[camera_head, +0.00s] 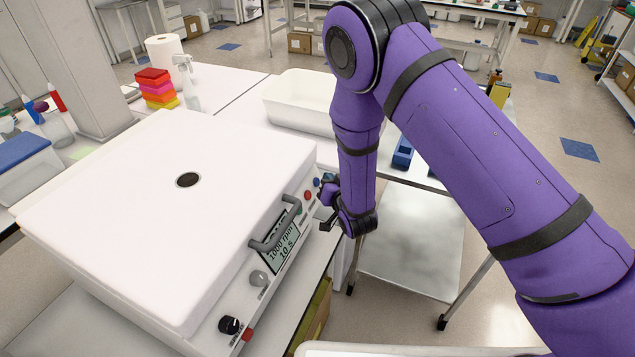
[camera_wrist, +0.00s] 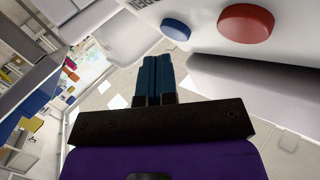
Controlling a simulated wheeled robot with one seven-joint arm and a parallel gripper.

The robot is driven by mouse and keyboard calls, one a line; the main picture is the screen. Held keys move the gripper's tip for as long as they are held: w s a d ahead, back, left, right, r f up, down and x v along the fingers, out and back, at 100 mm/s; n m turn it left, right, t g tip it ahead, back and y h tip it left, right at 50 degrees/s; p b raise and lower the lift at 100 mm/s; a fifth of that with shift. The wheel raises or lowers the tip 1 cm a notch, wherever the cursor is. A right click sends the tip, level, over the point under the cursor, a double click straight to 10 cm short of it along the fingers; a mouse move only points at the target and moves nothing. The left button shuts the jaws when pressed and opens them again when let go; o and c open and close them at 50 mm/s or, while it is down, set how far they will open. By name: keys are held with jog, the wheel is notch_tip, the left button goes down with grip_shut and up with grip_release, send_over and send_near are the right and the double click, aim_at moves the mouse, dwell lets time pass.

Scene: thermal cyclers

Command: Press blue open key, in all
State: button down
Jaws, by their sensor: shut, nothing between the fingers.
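The white machine (camera_head: 170,200) has a closed lid and a sloped front panel with a display reading "1000 rpm 10 s". The blue key (camera_wrist: 175,29) is a small round button beside a larger-looking red button (camera_wrist: 246,23) in the wrist view. In the head view the blue key (camera_head: 317,183) is at the panel's far end, next to the red button (camera_head: 307,195). My gripper (camera_wrist: 156,58) is shut and empty, its blue fingertips pointing at the panel just below the blue key, with a visible gap in the picture. My gripper (camera_head: 326,180) also shows at the panel's far end, partly hidden by my wrist.
A dark handle (camera_head: 272,238) sticks out from the machine's front. A white bin (camera_head: 300,98) stands on the bench behind. Floor is free further right.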

jog(key=shift+a, duration=0.15)
jog(key=shift+w+a+f, duration=0.1)
jog(key=shift+a+f, duration=0.1)
jog(key=shift+a, duration=0.05)
jog(key=shift+w+a+f, duration=0.1)
jog(key=shift+a+f, duration=0.05)
jog(key=shift+a, duration=0.15)
dwell(1.0)
jog(key=shift+d, duration=0.15)
dwell(0.3)
jog(key=shift+s+d+r, duration=0.2)
jog(key=shift+d+r, duration=0.15)
jog(key=shift+d, duration=0.15)
jog(key=shift+s+d+r, duration=0.25)
jog(key=shift+d+r, duration=0.1)
jog(key=shift+d, duration=0.35)
jog(key=shift+s+d+r, duration=0.3)
jog(key=shift+d+r, duration=0.05)
jog(key=shift+d, duration=0.4)
jog(key=shift+s+d+r, duration=0.25)
jog(key=shift+d+r, duration=0.1)
jog(key=shift+d, duration=0.35)
